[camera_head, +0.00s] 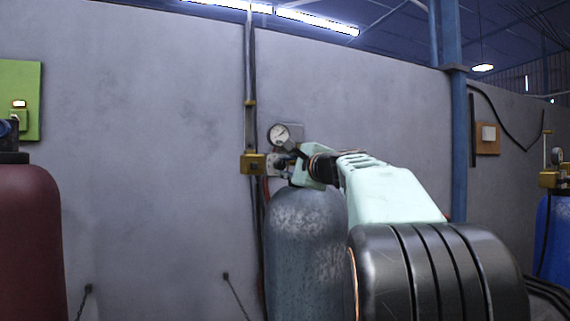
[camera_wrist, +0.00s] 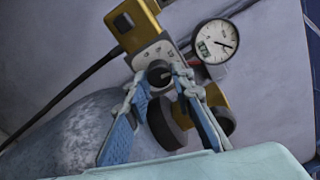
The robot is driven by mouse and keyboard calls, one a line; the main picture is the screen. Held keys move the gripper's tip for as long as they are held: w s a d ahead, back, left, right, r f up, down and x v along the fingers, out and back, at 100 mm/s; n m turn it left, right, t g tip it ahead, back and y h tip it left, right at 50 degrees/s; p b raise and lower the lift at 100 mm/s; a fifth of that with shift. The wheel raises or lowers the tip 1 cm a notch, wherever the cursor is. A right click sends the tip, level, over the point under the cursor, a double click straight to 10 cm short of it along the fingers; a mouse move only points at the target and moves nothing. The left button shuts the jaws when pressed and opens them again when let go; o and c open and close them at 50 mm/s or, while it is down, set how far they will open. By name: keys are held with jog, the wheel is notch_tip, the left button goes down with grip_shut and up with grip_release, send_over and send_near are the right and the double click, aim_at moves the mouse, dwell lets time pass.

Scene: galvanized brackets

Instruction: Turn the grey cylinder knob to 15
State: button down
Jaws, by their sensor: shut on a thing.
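The grey cylinder (camera_head: 305,245) stands against the wall in the head view, and its mottled shoulder (camera_wrist: 65,125) fills the lower left of the wrist view. Its dark round knob (camera_wrist: 159,75) sits on the metal valve block. My gripper (camera_wrist: 158,82) has its two blue fingers on either side of this knob and is shut on it. In the head view my gripper (camera_head: 290,163) is at the valve, and the fingers and knob are too small to make out. A round white gauge (camera_wrist: 217,42) with a dark needle is beside the valve; it also shows in the head view (camera_head: 279,134). Its numbers are unreadable.
A dark handwheel (camera_wrist: 166,124) and brass fitting (camera_wrist: 218,118) lie close below the fingers. A brass box (camera_head: 252,163) on a vertical pipe is left of the valve. A red cylinder (camera_head: 30,240) stands left, a blue one (camera_head: 553,235) far right.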

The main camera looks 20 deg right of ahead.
jog(key=shift+m+p, duration=0.3)
jog(key=shift+m, duration=0.8)
jog(key=c, duration=1.7)
grip_release()
jog(key=s, duration=0.7)
jog(key=shift+s+d, duration=0.1)
jog(key=shift+s, duration=0.2)
